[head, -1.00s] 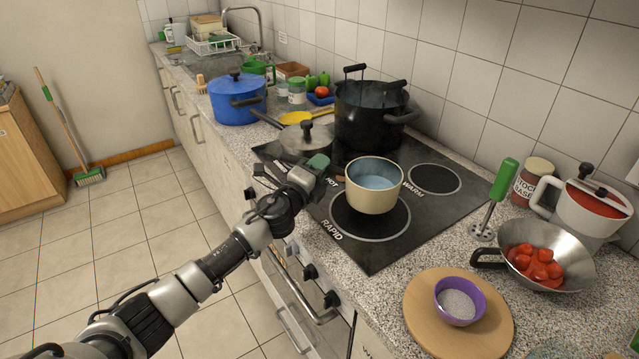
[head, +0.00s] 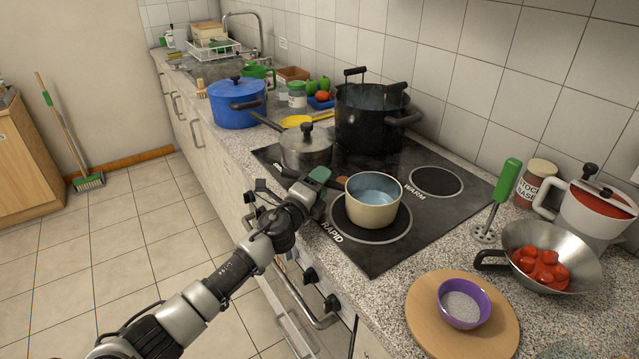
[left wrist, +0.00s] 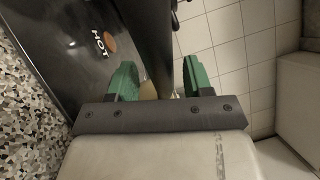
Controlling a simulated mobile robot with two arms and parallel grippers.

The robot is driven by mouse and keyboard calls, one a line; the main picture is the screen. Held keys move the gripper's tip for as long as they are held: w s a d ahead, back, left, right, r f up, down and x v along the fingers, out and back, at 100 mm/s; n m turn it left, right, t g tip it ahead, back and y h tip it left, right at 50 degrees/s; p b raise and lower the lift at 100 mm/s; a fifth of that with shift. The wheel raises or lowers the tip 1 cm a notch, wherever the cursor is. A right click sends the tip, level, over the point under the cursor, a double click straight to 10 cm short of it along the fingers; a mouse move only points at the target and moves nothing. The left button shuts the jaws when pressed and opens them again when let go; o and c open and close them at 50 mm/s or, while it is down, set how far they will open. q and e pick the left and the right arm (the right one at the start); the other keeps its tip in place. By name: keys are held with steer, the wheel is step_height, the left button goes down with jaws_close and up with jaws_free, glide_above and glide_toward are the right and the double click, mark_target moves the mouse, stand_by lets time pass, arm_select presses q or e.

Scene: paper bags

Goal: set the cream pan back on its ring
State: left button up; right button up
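The cream pan (head: 371,212), pale blue inside, stands upright over the RAPID ring (head: 341,227) at the front of the hob. It looks low on the ring, but contact under its base is hidden. Its short brownish handle (head: 337,183) points left. My left gripper (head: 318,177) is at this handle, left of the pan. In the left wrist view the green fingers (left wrist: 156,80) stand apart, with a small cream-coloured piece (left wrist: 147,90) between them and gaps showing. The gripper looks open around the handle. My right gripper is not in view.
A lidded steel saucepan (head: 305,152) stands just behind my left gripper, and a tall black pot (head: 367,125) stands behind the pan. The WARM ring (head: 436,181) is empty. A round board (head: 420,318) with a purple bowl (head: 480,300) lies at the front right.

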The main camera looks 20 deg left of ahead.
arm_select(q)
steer(key=shift+r, duration=0.25)
steer(key=v, duration=1.2)
steer(key=shift+f, duration=0.2)
